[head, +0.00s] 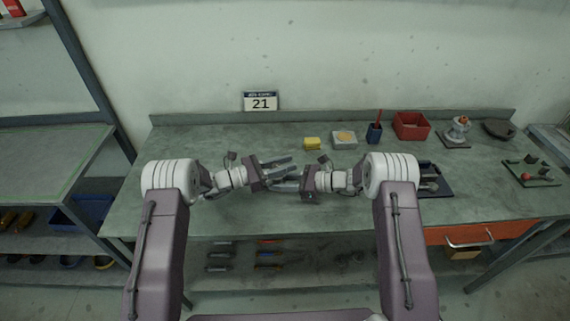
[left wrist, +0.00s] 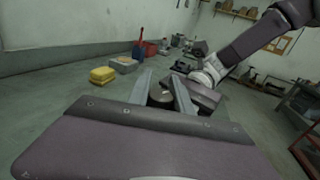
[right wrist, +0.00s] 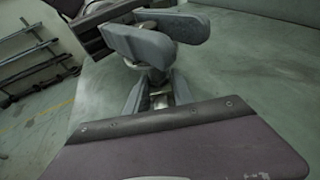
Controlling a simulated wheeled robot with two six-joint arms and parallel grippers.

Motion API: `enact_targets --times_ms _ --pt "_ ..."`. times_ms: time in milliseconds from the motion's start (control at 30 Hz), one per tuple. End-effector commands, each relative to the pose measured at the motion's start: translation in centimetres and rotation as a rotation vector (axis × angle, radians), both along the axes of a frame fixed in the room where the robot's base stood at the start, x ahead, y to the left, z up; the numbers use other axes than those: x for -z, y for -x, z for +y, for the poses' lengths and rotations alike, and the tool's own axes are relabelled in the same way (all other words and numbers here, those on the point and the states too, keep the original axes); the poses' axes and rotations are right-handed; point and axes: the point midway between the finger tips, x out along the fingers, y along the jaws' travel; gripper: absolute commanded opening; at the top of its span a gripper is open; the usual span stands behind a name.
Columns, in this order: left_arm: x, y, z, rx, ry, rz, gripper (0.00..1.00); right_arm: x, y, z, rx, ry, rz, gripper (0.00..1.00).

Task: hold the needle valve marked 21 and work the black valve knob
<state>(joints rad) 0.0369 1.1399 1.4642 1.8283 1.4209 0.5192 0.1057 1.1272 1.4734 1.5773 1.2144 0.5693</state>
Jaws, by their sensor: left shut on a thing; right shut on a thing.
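The needle valve shows in the right wrist view as a small metal body (right wrist: 158,98) between the fingers of my right gripper (right wrist: 158,92). That gripper is shut on it. My left gripper (head: 278,168) is just above the right gripper (head: 288,184) over the bench, in the head view. In the left wrist view a dark round knob (left wrist: 160,97) sits between the left gripper's fingers (left wrist: 164,88), which are shut on it. No mark on the valve is readable. A sign (head: 261,101) reading 21 stands at the wall.
On the green bench (head: 220,136) stand a yellow sponge (head: 312,144), a pale box (head: 344,140), a blue cup (head: 374,133) and a red bin (head: 411,125). A dark tray (head: 436,190) lies right of my right wrist. The bench's left part is clear.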

Motion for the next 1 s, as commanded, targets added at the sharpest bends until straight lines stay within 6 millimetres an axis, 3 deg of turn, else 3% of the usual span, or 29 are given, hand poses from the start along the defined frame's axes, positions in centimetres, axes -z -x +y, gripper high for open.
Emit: enact_targets --times_ms 433,967,1000 --pt "-0.1 0.8 -0.2 0.331 0.005 -0.006 0.00 0.0 0.1 0.1 -0.002 0.000 0.001 0.06" --pt "-0.1 1.2 -0.2 0.390 0.000 -0.001 0.00 0.1 0.1 0.0 -0.002 0.000 0.002 0.06" --pt "-0.1 1.2 -0.2 0.390 0.000 -0.002 0.37 0.1 0.1 0.0 -0.001 0.001 0.001 0.06"
